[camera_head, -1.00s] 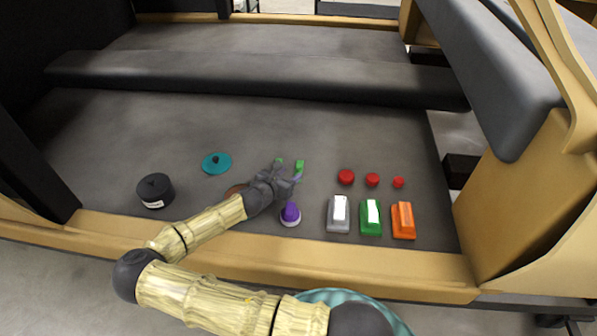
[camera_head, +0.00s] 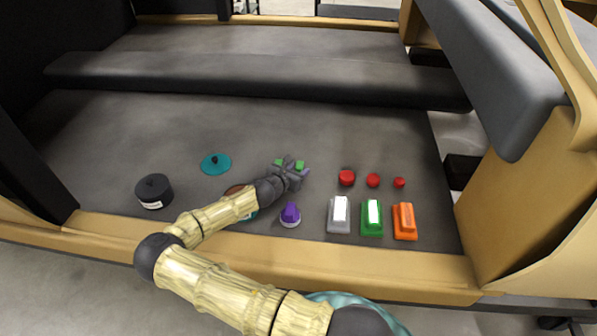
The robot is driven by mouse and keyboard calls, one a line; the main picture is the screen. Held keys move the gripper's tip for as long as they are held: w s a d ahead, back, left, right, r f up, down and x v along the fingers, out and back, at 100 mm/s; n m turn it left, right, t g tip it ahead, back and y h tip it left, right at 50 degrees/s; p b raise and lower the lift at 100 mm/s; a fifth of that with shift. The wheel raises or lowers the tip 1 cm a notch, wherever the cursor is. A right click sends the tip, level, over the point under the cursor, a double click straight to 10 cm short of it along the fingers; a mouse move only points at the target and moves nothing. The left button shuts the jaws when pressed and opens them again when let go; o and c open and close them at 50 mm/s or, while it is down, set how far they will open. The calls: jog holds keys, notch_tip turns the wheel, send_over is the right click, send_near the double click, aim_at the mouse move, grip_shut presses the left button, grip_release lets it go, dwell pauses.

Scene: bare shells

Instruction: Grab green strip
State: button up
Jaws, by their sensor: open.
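A green block (camera_head: 372,232) with a white top face lies on the grey surface, between a grey block (camera_head: 339,227) and an orange block (camera_head: 404,222). I take it as the green strip. My gripper (camera_head: 289,164) is open, with green-tipped fingers apart and nothing seen between them. It is to the left of and farther back than the green block, clear of it. Its height above the surface is hard to tell.
Red round pieces (camera_head: 373,180) stand behind the blocks. A purple-topped piece (camera_head: 290,214) is just in front of my gripper. A teal lid (camera_head: 216,163) and a black tin (camera_head: 154,191) lie left. A brown round thing (camera_head: 235,190) is partly hidden by my arm.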

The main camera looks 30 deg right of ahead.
jog(key=c, duration=0.9)
grip_shut()
notch_tip(320, 180, up, 10)
jog(key=p, duration=0.2)
jog(key=shift+p, duration=0.4)
